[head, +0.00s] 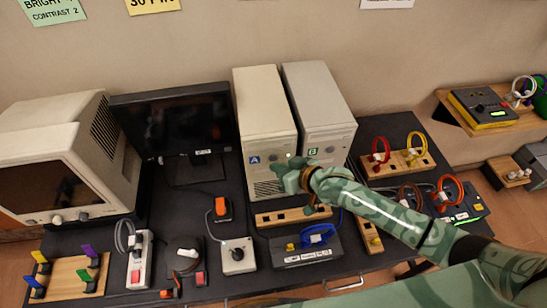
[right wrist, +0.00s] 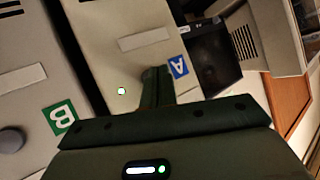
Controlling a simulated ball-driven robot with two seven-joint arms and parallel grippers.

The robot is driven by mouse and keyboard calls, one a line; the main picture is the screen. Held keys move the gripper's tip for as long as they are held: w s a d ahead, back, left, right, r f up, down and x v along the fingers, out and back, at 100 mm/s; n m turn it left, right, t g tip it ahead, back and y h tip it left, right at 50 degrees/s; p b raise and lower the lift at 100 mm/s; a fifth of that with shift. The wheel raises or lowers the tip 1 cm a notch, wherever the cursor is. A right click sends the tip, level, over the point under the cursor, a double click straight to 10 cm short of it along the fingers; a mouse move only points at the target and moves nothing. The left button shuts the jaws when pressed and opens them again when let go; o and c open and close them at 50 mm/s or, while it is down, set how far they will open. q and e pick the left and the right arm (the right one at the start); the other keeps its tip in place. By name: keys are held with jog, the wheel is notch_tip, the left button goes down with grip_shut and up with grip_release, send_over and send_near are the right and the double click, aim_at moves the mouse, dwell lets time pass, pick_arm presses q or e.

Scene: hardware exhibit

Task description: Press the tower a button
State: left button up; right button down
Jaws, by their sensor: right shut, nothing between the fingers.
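Tower A (head: 262,105) is a beige upright computer case with a blue A label (head: 254,160). Tower B (head: 318,95), with a green B label (head: 312,152), stands to its right. My right gripper (head: 282,172) is shut and empty at the front of tower A, right of its label. In the right wrist view, its shut fingers (right wrist: 156,86) lie between the A label (right wrist: 178,67) and a small lit green-white spot (right wrist: 121,91) on tower A's front. Whether the fingertips touch the case cannot be told. My left gripper is not in view.
A dark monitor (head: 175,120) and an old CRT (head: 70,165) stand left of the towers. A wooden socket strip (head: 285,217), a blue-cabled box (head: 305,250) and a grey switch box (head: 237,256) lie in front. A wooden block with red and yellow rings (head: 395,163) is at right.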

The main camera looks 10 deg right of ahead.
jog(key=s+p, duration=0.4)
jog(key=s, duration=0.2)
jog(key=shift+p, duration=0.35)
dwell(2.1)
